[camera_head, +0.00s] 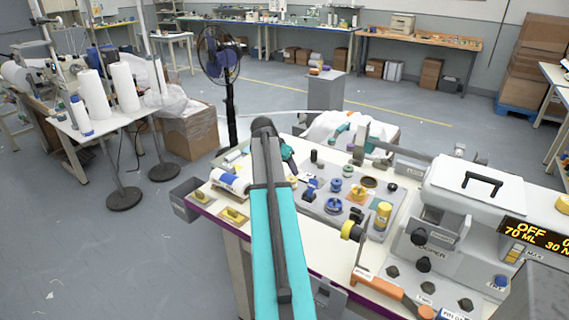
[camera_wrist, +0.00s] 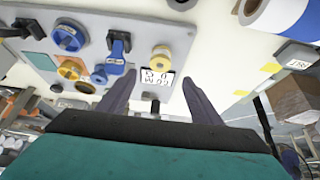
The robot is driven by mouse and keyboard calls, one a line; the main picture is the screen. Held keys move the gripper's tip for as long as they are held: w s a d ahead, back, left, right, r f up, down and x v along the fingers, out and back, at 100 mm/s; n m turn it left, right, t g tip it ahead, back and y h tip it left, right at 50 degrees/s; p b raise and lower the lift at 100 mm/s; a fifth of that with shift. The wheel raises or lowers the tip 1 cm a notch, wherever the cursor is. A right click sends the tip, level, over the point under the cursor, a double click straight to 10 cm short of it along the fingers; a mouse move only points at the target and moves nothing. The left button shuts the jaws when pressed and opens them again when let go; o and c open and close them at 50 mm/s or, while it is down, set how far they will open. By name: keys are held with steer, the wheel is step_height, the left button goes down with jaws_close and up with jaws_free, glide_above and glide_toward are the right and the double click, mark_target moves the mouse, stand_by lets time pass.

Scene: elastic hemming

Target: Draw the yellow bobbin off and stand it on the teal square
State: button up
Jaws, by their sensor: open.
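A yellow bobbin (camera_wrist: 161,55) stands on the grey board beside a white printed label, in the wrist view. My gripper (camera_wrist: 158,82) is open, with one finger on either side of the line to the bobbin. Its fingers appear apart from the bobbin, and nothing is between them.
The grey board (camera_head: 318,207) carries a blue switch (camera_wrist: 118,42), a blue disc (camera_wrist: 67,37) and an orange square (camera_wrist: 72,68). A yellow cylinder (camera_head: 383,215) stands at its right. A blue-banded white roll (camera_head: 230,182) lies left. A white machine (camera_head: 480,190) blocks the right.

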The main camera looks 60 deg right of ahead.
mark_target(292, 179)
steer(key=shift+p+x, duration=1.1)
steer(key=shift+x, duration=4.35)
steer(key=c, duration=1.3)
steer(key=shift+r+p, duration=1.2)
steer(key=shift+r, duration=1.8)
steer(key=shift+r+p, duration=0.7)
steer(key=shift+r, duration=1.25)
